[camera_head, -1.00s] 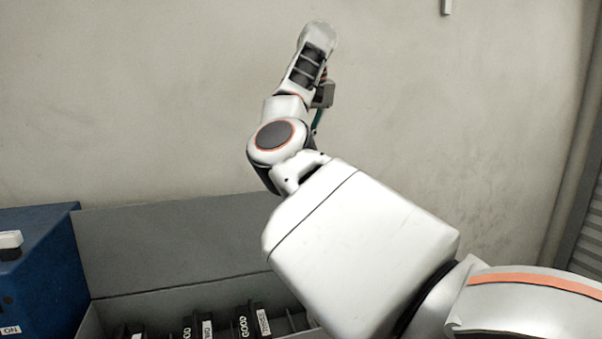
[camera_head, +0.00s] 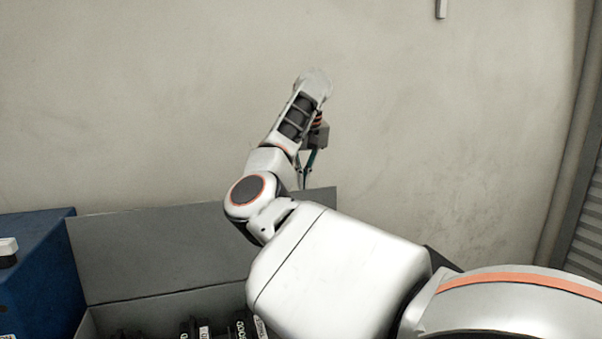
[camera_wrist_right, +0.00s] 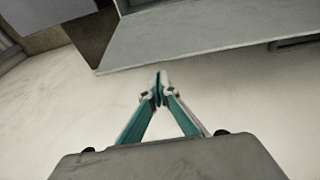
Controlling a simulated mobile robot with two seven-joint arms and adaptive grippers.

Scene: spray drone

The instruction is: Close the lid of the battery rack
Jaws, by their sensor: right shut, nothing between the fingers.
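The battery rack (camera_head: 180,305) is a grey box at the lower left of the head view. Its lid (camera_head: 150,250) stands raised at the back, open. Several dark batteries (camera_head: 200,330) with labels sit inside. My right arm hides the rack's right part. My left gripper is out of view.
A blue box (camera_head: 40,270) stands against the rack's left side, with a small white object (camera_head: 8,247) at its left. A pale wall (camera_head: 450,130) rises behind the rack. A slatted grey surface (camera_head: 588,240) is at the far right.

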